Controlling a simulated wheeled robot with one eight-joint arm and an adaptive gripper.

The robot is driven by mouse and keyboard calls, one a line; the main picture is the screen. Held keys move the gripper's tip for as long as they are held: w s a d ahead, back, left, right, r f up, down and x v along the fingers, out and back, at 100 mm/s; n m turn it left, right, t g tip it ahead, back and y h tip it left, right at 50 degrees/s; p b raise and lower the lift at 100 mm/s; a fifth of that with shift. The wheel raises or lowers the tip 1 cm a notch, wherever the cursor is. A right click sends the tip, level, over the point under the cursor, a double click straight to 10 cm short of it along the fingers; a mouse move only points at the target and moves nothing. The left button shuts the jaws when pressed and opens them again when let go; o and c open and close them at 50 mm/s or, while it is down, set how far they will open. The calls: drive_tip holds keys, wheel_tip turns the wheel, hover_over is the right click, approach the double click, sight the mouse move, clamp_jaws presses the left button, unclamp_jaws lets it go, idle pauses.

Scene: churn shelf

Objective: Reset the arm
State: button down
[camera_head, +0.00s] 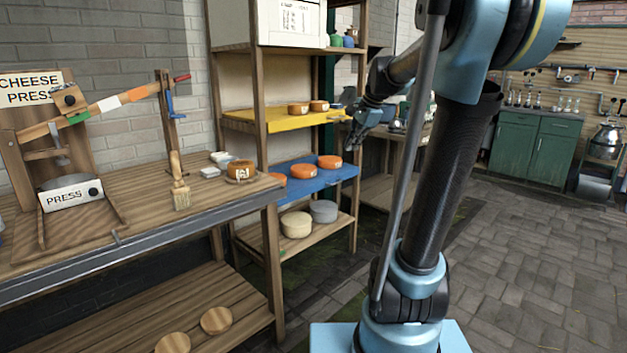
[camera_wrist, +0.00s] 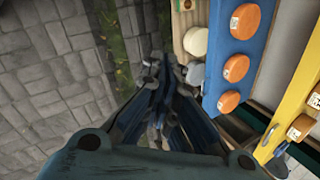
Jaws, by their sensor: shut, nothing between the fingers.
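My gripper (camera_head: 358,138) is at the end of my blue and black arm, in front of the shelf's right side in the head view. It hangs fingers down, at about the height between the yellow shelf and the blue shelf. In the wrist view my gripper (camera_wrist: 152,62) points down past the shelf's edge, with the dark fingers close together. It is shut and holds nothing. The fingertips look small and dark in the head view.
The shelf rack has a yellow shelf (camera_head: 272,124) and a blue shelf (camera_head: 318,183) bearing orange cheeses. Pale cheeses (camera_head: 296,224) sit below. The workbench (camera_head: 150,208) with the cheese press stands left. A green cabinet (camera_head: 535,143) stands far right. The paved floor (camera_head: 530,250) is clear.

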drive_tip(key=s+d+f+n+g+h, duration=0.1)
drive_tip(key=s+f+n, duration=0.5)
drive_tip(key=s+f, duration=0.6)
drive_tip(key=s+d+f+n+h, duration=0.2)
drive_tip(key=s+d+f+n, duration=0.2)
drive_tip(key=s, duration=1.4)
wheel_tip(320, 180, down, 8)
drive_tip(key=n, duration=0.3)
drive_tip(key=shift+s+d+r+g, duration=0.15)
drive_tip(key=shift+s+d+g, duration=0.2)
drive_tip(key=shift+g, duration=0.05)
